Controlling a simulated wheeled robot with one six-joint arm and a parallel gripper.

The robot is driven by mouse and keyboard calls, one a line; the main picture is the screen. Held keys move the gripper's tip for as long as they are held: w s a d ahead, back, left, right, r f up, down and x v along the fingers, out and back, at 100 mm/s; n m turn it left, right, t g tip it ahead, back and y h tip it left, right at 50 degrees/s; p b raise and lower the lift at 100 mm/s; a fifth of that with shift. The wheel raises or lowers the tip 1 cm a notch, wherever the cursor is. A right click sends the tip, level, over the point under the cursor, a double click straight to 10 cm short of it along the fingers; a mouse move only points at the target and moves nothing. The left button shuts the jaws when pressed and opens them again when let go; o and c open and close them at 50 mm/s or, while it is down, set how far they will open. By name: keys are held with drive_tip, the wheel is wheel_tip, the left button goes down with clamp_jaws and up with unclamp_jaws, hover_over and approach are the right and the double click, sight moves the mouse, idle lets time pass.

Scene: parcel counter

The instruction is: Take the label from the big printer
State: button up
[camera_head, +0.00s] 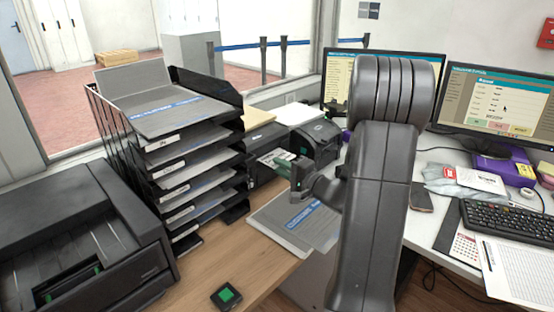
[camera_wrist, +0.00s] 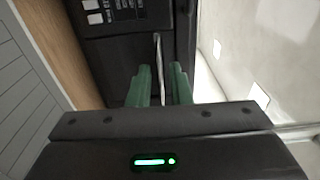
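A black label printer (camera_head: 263,146) stands beyond the letter trays in the head view, with a white label (camera_head: 274,156) at its front. A dark printer body (camera_wrist: 125,45) fills the upper left of the wrist view. My gripper (camera_head: 290,165) is close in front of the label. In the wrist view my gripper's green fingers (camera_wrist: 160,82) are open, with a gap between them. A thin white label edge (camera_wrist: 158,62), seen edge-on, stands between the fingers and appears apart from both. The fingertips are partly hard to make out in the head view.
A second black printer (camera_head: 320,140) stands just right. A stack of black letter trays (camera_head: 190,180) rises left of my gripper. A large black printer (camera_head: 75,245) fills the lower left. Grey folders (camera_head: 290,222) lie below my gripper. Monitors (camera_head: 492,98) and a keyboard (camera_head: 510,222) are right.

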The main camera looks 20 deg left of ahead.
clamp_jaws()
drive_tip(key=shift+r, duration=0.1)
drive_tip(key=r, duration=0.1)
drive_tip(key=d+r, duration=0.1)
drive_tip(key=r, duration=0.1)
drive_tip(key=shift+s+d, duration=0.1)
drive_tip(key=shift+s, duration=0.1)
idle(0.3)
drive_tip(key=shift+p, duration=0.3)
drive_tip(key=shift+s+d+r+p, duration=0.25)
drive_tip(key=shift+d+r+p, duration=0.35)
drive_tip(key=shift+r+p, duration=0.05)
drive_tip(key=shift+s+d+r+p, duration=0.2)
drive_tip(key=shift+d+r+p, duration=0.4)
drive_tip(key=shift+p, duration=0.1)
drive_tip(key=shift+s+d+r+p, duration=0.25)
drive_tip(key=shift+d+r+p, duration=0.35)
drive_tip(key=shift+r+p, duration=0.05)
